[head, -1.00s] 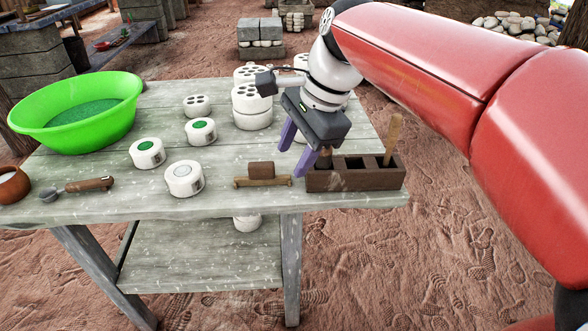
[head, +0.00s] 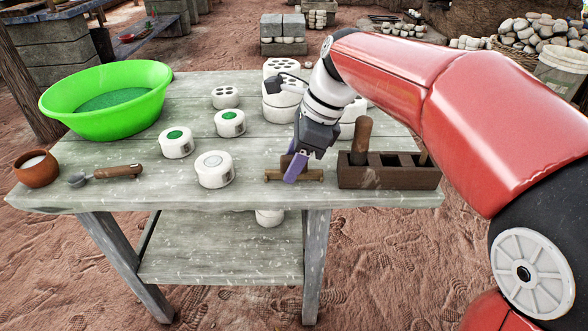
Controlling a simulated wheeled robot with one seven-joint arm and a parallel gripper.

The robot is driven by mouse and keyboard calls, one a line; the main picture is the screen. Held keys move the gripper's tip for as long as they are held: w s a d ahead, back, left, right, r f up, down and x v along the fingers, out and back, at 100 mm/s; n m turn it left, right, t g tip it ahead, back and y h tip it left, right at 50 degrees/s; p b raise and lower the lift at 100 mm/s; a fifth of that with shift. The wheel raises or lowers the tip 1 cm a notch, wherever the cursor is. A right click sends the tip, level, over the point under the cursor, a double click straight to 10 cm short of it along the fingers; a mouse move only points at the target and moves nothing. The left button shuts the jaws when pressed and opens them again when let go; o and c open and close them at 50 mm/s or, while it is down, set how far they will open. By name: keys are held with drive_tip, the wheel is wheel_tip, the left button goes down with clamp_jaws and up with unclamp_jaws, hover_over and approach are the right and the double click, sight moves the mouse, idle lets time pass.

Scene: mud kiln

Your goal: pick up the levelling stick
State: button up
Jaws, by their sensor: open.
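A light wooden bar (head: 310,176) lies near the table's front edge, with a small brown block (head: 285,161) at it; I cannot tell if they are one piece. My gripper (head: 291,168) is open and points down at the bar. Its purple fingers cover part of the bar and block; I cannot tell if they touch. A dark wooden rack (head: 388,178) stands to the right. I cannot tell for certain which piece is the levelling stick.
White round pots (head: 214,170) stand left of my gripper, and stacked white perforated pieces (head: 281,108) stand behind it. A green basin (head: 106,100), a clay cup (head: 36,168) and a wooden-handled tool (head: 118,171) are at the left. The table's front edge (head: 230,203) is close.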

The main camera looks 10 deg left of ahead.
drive_tip(key=shift+c, duration=0.4)
drive_tip(key=c, duration=0.9)
drive_tip(key=shift+o, duration=0.2)
